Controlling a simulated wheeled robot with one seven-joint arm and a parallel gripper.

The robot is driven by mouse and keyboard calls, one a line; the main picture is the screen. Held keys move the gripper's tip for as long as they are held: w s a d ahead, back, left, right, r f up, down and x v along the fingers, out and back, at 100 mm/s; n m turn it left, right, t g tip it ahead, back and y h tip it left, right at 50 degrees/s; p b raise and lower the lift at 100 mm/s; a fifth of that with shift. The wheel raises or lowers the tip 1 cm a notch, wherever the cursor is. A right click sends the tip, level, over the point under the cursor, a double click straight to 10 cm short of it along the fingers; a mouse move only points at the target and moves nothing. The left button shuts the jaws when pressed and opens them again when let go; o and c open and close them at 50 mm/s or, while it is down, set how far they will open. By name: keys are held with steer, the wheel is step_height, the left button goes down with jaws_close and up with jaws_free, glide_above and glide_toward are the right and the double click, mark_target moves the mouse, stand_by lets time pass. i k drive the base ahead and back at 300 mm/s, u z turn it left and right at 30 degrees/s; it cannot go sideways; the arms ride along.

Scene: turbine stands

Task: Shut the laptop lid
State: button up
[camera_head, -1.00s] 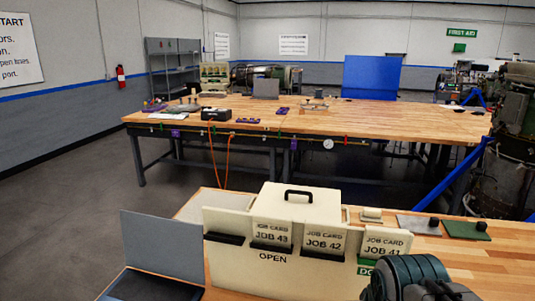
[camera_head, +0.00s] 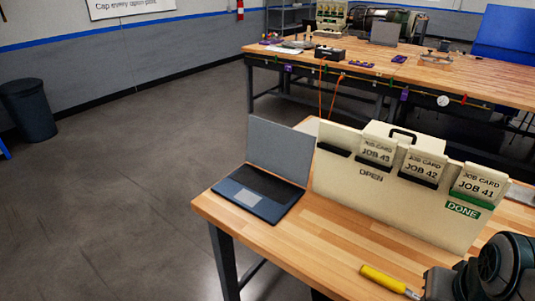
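An open laptop (camera_head: 262,193) sits near the left end of the near wooden workbench. Its grey lid (camera_head: 279,147) stands up, tilted slightly back, behind the dark keyboard base. The base faces the front of the bench. Part of my arm shows as a dark rounded shape at the lower right corner. My gripper's fingers cannot be made out, so its opening does not show. The arm is well to the right of the laptop and apart from it.
A cream job card rack (camera_head: 405,190) stands just right of the laptop. A yellow-handled tool (camera_head: 386,281) lies near the front of the bench (camera_head: 310,240). A far workbench (camera_head: 400,66) holds parts. Open floor lies left, with a dark bin (camera_head: 28,110).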

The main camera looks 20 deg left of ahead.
mark_target(283, 152)
steer(key=u, duration=2.3)
steer(key=i, duration=4.25)
steer(key=z, duration=2.2)
steer(key=i, duration=1.4)
steer(key=z, duration=0.05)
